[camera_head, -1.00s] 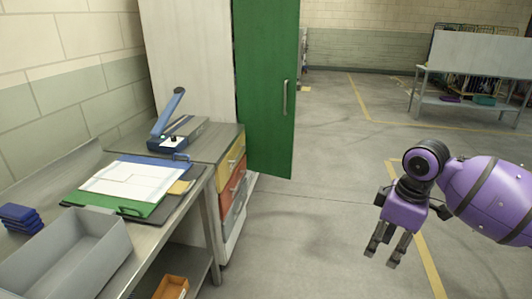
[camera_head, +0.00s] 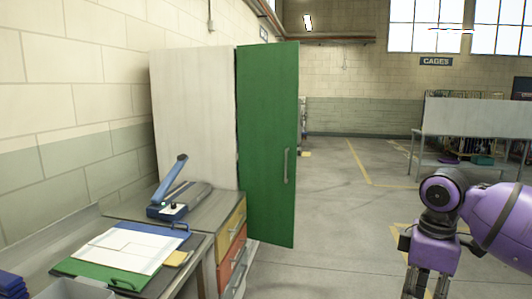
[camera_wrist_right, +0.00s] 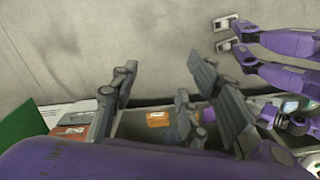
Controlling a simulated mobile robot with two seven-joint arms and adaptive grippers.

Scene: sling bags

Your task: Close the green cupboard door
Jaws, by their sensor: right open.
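The green cupboard door (camera_head: 267,145) stands open in the head view, swung out from the white cupboard (camera_head: 194,115). Its grey vertical handle (camera_head: 286,166) is on the door's right side. My right gripper (camera_head: 428,288) is at the lower right, over open floor, well apart from the door and pointing down. In the wrist view its fingers (camera_wrist_right: 165,95) are spread with nothing between them. A green panel edge, likely the door (camera_wrist_right: 20,125), shows at the wrist view's left edge. My left gripper is not seen in the head view.
A drawer unit (camera_head: 232,245) with yellow and red fronts stands beside the door. A workbench (camera_head: 90,225) on the left carries clipboards (camera_head: 125,250) and a blue-armed device (camera_head: 172,195). Bare floor (camera_head: 340,220) lies between the door and my right arm. A grey table (camera_head: 465,145) stands far right.

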